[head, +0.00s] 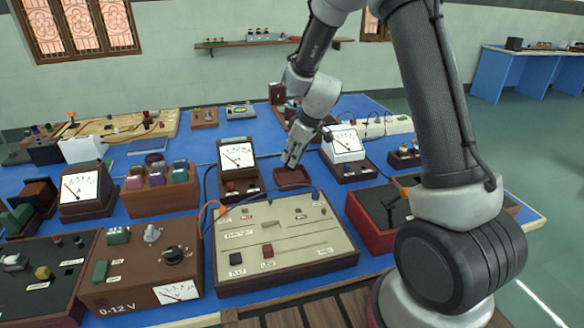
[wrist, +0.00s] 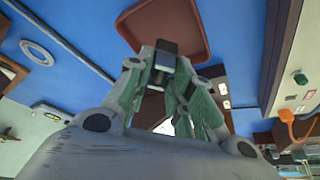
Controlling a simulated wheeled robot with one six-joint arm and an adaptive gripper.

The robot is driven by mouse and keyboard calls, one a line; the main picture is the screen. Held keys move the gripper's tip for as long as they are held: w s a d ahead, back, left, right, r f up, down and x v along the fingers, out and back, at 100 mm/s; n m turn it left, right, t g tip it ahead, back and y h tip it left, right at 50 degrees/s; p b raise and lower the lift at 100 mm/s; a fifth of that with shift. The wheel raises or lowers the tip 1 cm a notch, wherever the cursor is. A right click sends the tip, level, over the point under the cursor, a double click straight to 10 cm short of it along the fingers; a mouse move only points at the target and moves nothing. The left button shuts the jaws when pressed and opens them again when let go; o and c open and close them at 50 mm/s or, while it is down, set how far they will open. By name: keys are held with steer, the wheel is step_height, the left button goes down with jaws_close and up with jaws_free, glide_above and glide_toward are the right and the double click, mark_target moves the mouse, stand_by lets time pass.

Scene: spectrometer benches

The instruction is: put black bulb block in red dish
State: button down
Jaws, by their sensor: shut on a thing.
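The red dish (head: 293,178) is a small dark-red tray on the blue bench, behind the cream panel. In the wrist view the red dish (wrist: 180,18) shows at the top, and it looks empty where visible. My gripper (head: 291,160) points down close above the dish's back left side. In the wrist view my gripper (wrist: 164,68) is shut on the black bulb block (wrist: 166,47), a small dark piece between the fingertips. The block overlaps the dish's near edge in that view; I cannot tell whether it touches. In the head view the block is too small to make out.
A meter (head: 238,158) stands just left of the dish and another meter (head: 345,146) to its right. The cream panel (head: 285,240) lies in front, with an orange cable (head: 205,214) at its left. A red box (head: 377,212) sits at the right.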

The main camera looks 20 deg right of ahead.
steer(key=shift+f, duration=2)
steer(key=shift+f, duration=0.15)
steer(key=c, duration=1.3)
jaws_free()
steer(key=shift+o, duration=0.2)
steer(key=s+d+r+m, duration=0.1)
steer(key=s+d+r, duration=0.3)
steer(key=r, duration=0.5)
steer(key=s+d+r+m, duration=0.1)
steer(key=s+d+r, duration=0.1)
steer(key=s+r, duration=0.6)
steer(key=s+d+r+m+h, duration=0.1)
steer(key=s+d+r+m, duration=0.2)
steer(key=s, duration=0.8)
steer(key=s+d+r+m+t+h, duration=0.1)
steer(key=s+d+r+m, duration=0.3)
steer(key=s, duration=0.6)
step_height(320, 180, up, 2)
steer(key=shift+s+d+r+h, duration=0.1)
steer(key=shift+s+d+h, duration=0.3)
steer(key=shift+d+h, duration=0.3)
